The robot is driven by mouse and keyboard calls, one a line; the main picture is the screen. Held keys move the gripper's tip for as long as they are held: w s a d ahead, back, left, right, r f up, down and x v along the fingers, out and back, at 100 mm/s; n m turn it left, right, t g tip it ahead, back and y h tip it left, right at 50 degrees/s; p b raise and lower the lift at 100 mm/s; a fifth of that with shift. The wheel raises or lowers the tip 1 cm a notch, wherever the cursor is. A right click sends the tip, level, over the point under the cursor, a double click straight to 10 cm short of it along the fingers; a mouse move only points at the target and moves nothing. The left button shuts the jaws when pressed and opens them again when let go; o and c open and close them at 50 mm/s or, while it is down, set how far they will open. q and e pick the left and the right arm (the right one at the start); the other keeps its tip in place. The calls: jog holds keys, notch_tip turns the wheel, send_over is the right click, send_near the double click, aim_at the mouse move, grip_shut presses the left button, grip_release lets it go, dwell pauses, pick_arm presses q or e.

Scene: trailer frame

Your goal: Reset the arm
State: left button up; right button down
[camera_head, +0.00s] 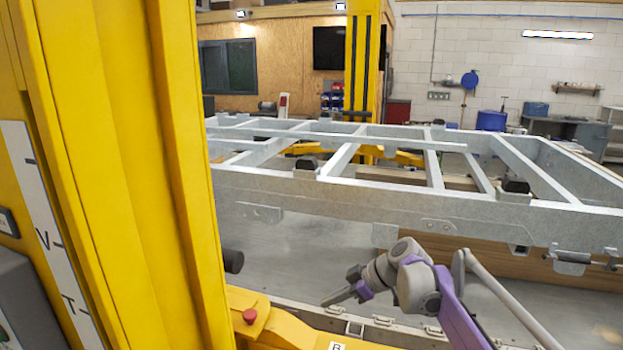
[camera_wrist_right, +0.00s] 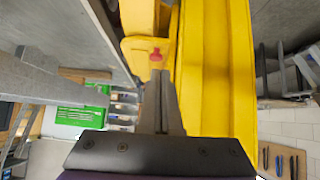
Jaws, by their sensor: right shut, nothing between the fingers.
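My right arm reaches in from the lower right in the head view, in front of the grey metal trailer frame (camera_head: 300,183). Its gripper (camera_head: 326,303) points left, low beside the yellow lift column (camera_head: 180,170). In the right wrist view the fingers of the right gripper (camera_wrist_right: 160,75) are together with nothing between them. The yellow column (camera_wrist_right: 215,65) rises just beyond the fingertips there, with a small red knob (camera_wrist_right: 156,55) near them. I cannot tell whether the fingers touch anything. My left gripper does not show in either view.
The yellow column fills the left of the head view. A red button (camera_head: 249,316) sits on its yellow base. The trailer frame spans the middle, with a wooden beam (camera_head: 490,262) below it. A second yellow column (camera_head: 362,60) stands behind. Grey floor (camera_head: 290,250) shows under the frame.

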jog(key=s+d+f+m+t+h, duration=0.1)
jog(key=s+d+f+m+h, duration=0.2)
jog(key=s, duration=0.8)
jog(key=s+d+f+m+h, duration=0.3)
jog(key=s+d+f+m, duration=0.3)
jog(key=s, duration=0.5)
jog(key=s+d+f+m+t+h, duration=0.1)
jog(key=s+d+f+m, duration=0.3)
jog(key=s, duration=0.7)
jog(key=shift+s+d+f+m+t+h, duration=0.15)
jog(key=shift+d+m+t+h, duration=0.15)
jog(key=shift+m+h, duration=0.55)
jog(key=shift+a, duration=0.1)
